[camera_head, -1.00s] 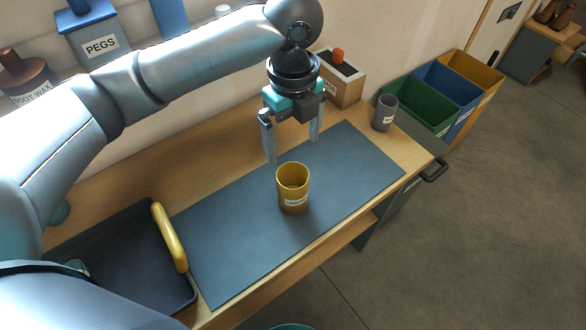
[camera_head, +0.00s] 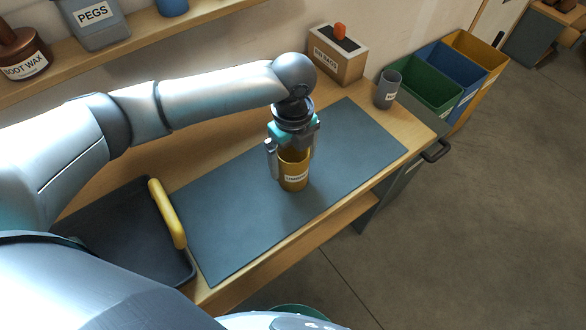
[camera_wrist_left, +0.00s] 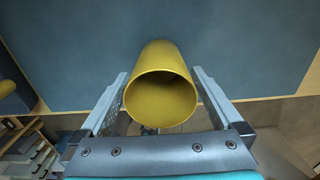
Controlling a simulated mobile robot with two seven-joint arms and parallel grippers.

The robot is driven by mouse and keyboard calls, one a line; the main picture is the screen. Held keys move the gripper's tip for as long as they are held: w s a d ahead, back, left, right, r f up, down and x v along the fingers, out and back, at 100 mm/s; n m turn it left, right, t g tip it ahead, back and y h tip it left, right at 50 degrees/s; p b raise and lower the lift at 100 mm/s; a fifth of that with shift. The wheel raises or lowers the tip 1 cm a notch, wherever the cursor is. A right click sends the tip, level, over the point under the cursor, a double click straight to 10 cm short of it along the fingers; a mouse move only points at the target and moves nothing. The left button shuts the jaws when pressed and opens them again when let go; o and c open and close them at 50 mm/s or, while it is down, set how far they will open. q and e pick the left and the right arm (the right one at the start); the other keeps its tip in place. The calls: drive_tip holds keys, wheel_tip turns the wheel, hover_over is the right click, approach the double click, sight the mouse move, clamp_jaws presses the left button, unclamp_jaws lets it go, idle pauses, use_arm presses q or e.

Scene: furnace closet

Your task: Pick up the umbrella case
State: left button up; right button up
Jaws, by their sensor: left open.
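The umbrella case, a yellow open-topped cylinder with a white label (camera_head: 294,180), stands upright on the blue-grey mat (camera_head: 230,225) on the wooden bench. My left gripper (camera_head: 291,166) is open, reaching down with one finger on each side of the case. In the left wrist view the case (camera_wrist_left: 160,85) lies between the two spread fingers (camera_wrist_left: 162,90), with its open mouth towards the camera. I cannot tell whether either finger touches it. My right gripper is not in view.
A dark tray with a yellow handle (camera_head: 167,214) sits at the left of the bench. A grey cup (camera_head: 387,89) and a labelled box (camera_head: 336,57) stand at the back right. Green, blue and yellow bins (camera_head: 432,86) are beyond the bench end.

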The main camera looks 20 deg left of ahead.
use_arm(q)
drive_tip(key=shift+f, duration=0.7)
drive_tip(key=shift+r, duration=0.1)
drive_tip(key=c, duration=1.5)
